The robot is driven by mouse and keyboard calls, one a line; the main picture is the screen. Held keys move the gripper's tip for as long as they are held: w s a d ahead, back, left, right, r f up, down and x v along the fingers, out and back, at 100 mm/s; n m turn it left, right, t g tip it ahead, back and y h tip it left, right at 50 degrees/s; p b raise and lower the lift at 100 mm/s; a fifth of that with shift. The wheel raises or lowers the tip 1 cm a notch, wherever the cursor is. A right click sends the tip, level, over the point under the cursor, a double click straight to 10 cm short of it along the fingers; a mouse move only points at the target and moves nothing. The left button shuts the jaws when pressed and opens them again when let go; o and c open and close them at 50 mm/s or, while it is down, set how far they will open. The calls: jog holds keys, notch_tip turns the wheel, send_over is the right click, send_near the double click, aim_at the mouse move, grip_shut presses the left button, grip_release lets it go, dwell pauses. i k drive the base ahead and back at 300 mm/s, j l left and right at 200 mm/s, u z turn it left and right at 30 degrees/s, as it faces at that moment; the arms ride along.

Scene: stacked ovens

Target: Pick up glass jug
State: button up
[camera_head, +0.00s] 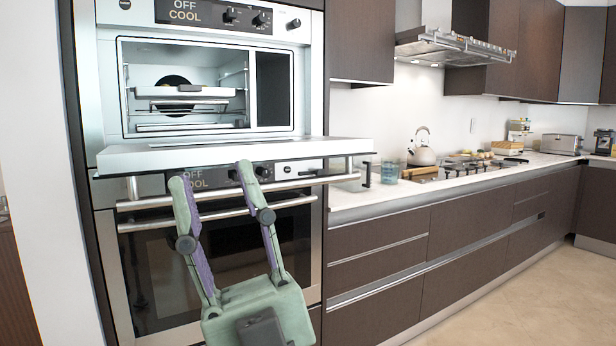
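A clear glass vessel with a dark upright handle (367,174), which looks like the glass jug, stands at the near left end of the counter. The open oven door hides part of it. A bluish glass container (389,173) stands just to its right. My gripper (211,175) is open and empty, with its two green and purple fingers spread and pointing up. It is in front of the stacked ovens, left of the glass vessels and apart from them. Its fingertips overlap the open door's front edge in the picture; I cannot tell whether they touch.
The upper oven's door (235,153) is folded down flat, jutting out above the shut lower oven (170,270). A kettle (421,152) stands near the hob. A wooden board (420,173) lies by the bluish container. The floor (520,290) at right is clear.

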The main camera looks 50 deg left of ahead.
aim_at(390, 166)
jog(key=u, duration=1.25)
